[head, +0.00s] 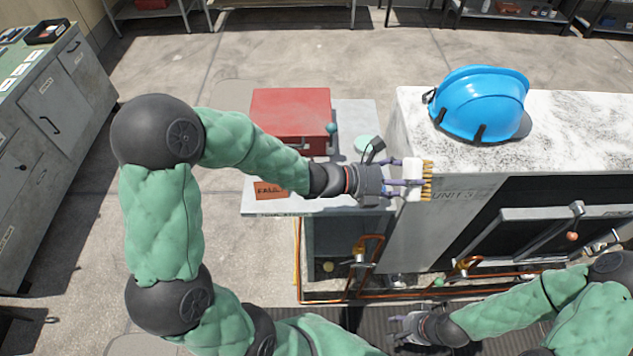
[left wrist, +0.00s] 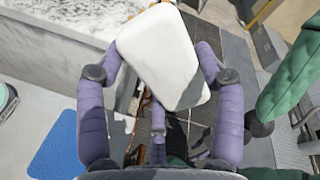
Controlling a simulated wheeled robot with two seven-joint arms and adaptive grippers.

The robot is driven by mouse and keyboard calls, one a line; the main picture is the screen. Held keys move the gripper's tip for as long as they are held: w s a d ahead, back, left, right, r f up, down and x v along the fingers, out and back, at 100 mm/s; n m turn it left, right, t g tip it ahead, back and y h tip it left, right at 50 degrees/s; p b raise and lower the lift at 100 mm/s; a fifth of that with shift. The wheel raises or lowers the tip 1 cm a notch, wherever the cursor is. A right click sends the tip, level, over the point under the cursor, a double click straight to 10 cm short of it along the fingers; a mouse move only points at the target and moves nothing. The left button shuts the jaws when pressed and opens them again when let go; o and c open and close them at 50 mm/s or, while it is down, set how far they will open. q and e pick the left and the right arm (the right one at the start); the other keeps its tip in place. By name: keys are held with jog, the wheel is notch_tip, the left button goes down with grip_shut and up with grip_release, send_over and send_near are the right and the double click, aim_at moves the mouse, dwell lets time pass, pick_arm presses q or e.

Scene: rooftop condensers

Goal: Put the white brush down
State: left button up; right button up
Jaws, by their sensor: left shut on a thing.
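The white brush (head: 415,178) has tan bristles that point right in the head view. My left gripper (head: 408,180) is shut on it and holds it in front of the near left corner of the pale unit. In the left wrist view the brush's smooth white back (left wrist: 163,55) sits tilted between the purple fingers. My right gripper (head: 398,330) is low in the head view, near the unit's front pipes; its fingers are too small and dark to read.
A grey stand (head: 355,115) holds a red toolbox (head: 290,115) and an orange fault tag (head: 268,190). A blue textured pad (left wrist: 55,148) shows in the left wrist view. A blue helmet (head: 480,100) sits on the unit's top (head: 415,115). Copper pipes (head: 340,298) run along its front.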

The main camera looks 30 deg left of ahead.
aim_at(422, 197)
pick_arm(q)
jog(key=s+d+m+g, duration=0.1)
jog(key=g, duration=0.1)
jog(key=s+d+r+m+g+h+p, duration=0.1)
jog(key=d+m+g, duration=0.1)
jog(key=s+d+r+m+g, duration=0.1)
jog(key=s+d+m+g, duration=0.1)
jog(key=s+f+m+g+y+p, duration=0.2)
jog(key=s+m+g+y+p, duration=0.85)
jog(key=m, duration=1.55)
jog(key=w+a+r+m+t+y, duration=0.1)
jog(key=w+a+m+t, duration=0.2)
jog(key=a+m, duration=0.3)
jog(key=w+a+r+m+t+y+b, duration=0.1)
jog(key=w+a+m+t, duration=0.2)
jog(key=a+m, duration=0.3)
jog(key=w+m, duration=0.1)
jog(key=m, duration=0.2)
jog(key=shift+w+r+m, duration=0.3)
jog(key=shift+r+m, duration=0.1)
jog(key=shift+t+y, duration=0.25)
